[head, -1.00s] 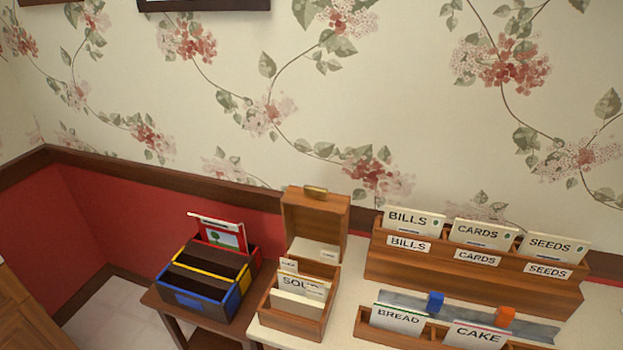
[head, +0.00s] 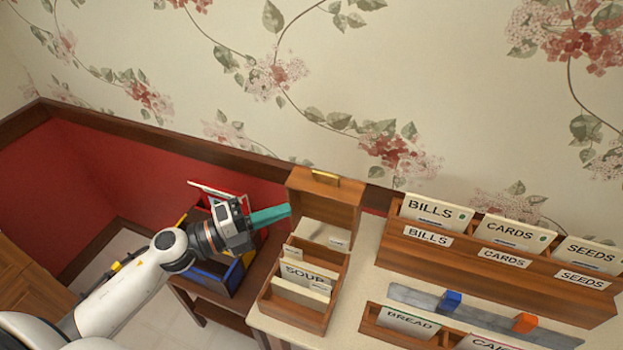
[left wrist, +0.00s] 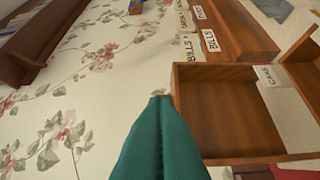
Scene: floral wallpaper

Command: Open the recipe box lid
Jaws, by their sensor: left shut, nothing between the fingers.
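The wooden recipe box (head: 293,316) stands on the pale tabletop with several cards in it, one marked SOUP. Its lid (head: 322,203) stands raised at the back, with a brass handle (head: 325,177) on its top edge. My left gripper (head: 287,211) comes in from the left with its teal fingers shut and empty. The fingertips are at the lid's left edge; I cannot tell whether they touch it. In the left wrist view the teal fingers (left wrist: 161,100) point toward the edge of a wooden, tray-like panel (left wrist: 215,110), which looks like the raised lid. My right gripper is not in view.
A divided box with blue and yellow edges (head: 215,275) sits on a lower brown table, partly behind my left arm. A wooden rack (head: 480,262) with BILLS, CARDS and SEEDS cards stands right of the recipe box. Blue (head: 450,300) and orange (head: 525,322) blocks lie on a grey strip.

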